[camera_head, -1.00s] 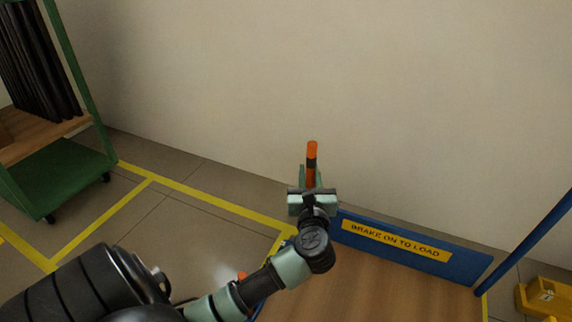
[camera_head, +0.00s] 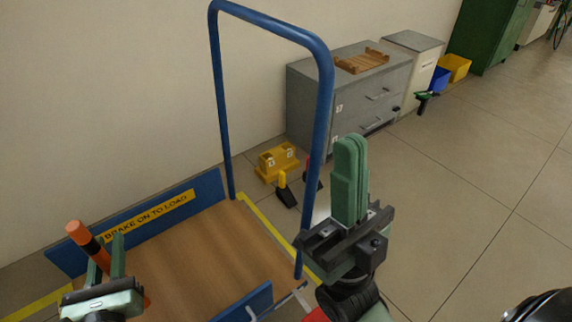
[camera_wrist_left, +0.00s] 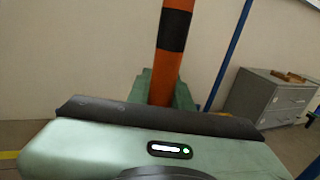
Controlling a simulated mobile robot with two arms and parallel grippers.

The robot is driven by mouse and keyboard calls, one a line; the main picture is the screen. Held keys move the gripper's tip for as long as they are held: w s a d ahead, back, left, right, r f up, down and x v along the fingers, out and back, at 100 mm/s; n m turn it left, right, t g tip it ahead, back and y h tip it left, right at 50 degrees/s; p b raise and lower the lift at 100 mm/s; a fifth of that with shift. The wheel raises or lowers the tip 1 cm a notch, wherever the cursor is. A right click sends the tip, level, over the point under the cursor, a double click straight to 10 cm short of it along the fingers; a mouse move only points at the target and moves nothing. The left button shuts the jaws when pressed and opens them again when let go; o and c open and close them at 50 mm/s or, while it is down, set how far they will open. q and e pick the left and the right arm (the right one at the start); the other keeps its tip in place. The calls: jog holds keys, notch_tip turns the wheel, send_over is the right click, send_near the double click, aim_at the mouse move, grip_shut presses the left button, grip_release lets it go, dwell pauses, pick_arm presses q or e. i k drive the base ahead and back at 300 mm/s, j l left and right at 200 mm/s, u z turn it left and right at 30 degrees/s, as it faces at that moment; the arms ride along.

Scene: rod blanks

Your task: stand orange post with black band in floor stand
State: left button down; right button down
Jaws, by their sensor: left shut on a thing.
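The orange post with the black band (camera_head: 78,232) is held tilted in my left gripper (camera_head: 118,250), above the left part of the cart's wooden deck. In the left wrist view the post (camera_wrist_left: 168,75) rises from between the green fingers, its black band above them. My right gripper (camera_head: 350,180) points up at the middle of the head view, its green fingers together with nothing seen between them. A yellow block-like piece (camera_head: 277,163), possibly the floor stand, sits on the floor beyond the cart's blue handle. Its openings are too small to make out.
The cart has a wooden deck (camera_head: 190,265), a blue end board (camera_head: 112,228) and a tall blue handle (camera_head: 325,110). A grey cabinet (camera_head: 305,105) stands by the wall, with small black-and-yellow and red items before it. Open floor (camera_head: 450,180) lies to the right.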

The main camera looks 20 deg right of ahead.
aim_at(286, 160)
jog(key=k+l, duration=0.1)
jog(key=l, duration=0.5)
jog(key=k+l+z, duration=0.15)
jog(key=l, duration=0.45)
jog(key=k+l, duration=0.1)
jog(key=l, duration=0.5)
jog(key=i+l+z, duration=0.15)
jog(key=i+l, duration=0.3)
jog(key=i+l+z, duration=0.15)
jog(key=i+l, duration=0.25)
jog(key=i, duration=0.3)
jog(key=i+j, duration=0.1)
jog(key=i, duration=0.35)
jog(key=i+j, duration=0.15)
jog(key=i, duration=0.3)
